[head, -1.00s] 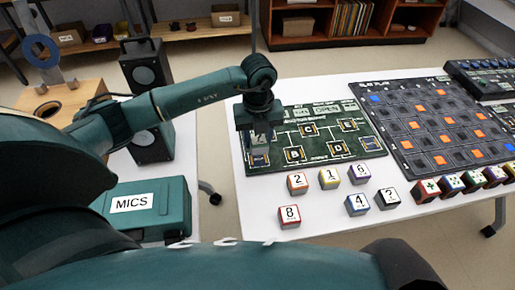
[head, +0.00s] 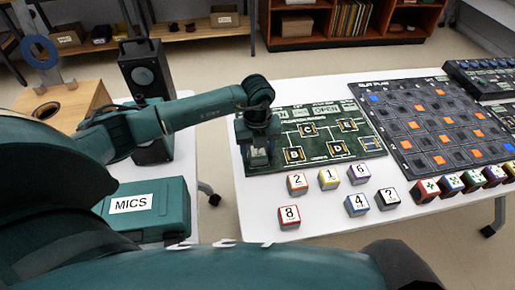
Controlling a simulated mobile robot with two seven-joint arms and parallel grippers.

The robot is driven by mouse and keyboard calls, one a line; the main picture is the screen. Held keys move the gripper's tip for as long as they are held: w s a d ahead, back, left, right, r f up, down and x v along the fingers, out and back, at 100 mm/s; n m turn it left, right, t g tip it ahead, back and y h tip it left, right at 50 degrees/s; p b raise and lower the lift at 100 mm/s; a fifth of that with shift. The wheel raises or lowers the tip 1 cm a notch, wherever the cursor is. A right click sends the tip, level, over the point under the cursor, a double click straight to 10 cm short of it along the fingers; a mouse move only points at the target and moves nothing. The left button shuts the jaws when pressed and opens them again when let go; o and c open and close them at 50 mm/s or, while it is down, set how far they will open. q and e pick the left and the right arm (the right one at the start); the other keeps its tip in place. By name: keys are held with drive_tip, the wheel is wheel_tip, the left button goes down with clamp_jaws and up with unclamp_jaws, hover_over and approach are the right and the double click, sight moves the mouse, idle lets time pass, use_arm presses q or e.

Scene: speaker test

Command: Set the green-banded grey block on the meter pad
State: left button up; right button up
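My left gripper (head: 258,150) points down over the left end of the dark green circuit board (head: 333,112). A small block with a pale face and green edge (head: 259,158) shows between its fingers, apparently the green-banded grey block. It is low at the board; I cannot tell whether it touches. The gripper hides the leftmost pad. Pads lettered B, C, D and E show on the board; none is readable as a meter pad from here. My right gripper is not in view.
Several numbered blocks, such as the 2 block (head: 297,184) and the 8 block (head: 289,217), stand in front of the board on the white table (head: 345,222). A dark grid panel (head: 440,125) lies to the right. A teal MICS case (head: 150,208) is at left.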

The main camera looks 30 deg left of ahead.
use_arm(q)
drive_tip(key=shift+o, duration=0.3)
drive_tip(key=shift+r, duration=0.2)
wheel_tip(320, 180, up, 12)
idle(0.6)
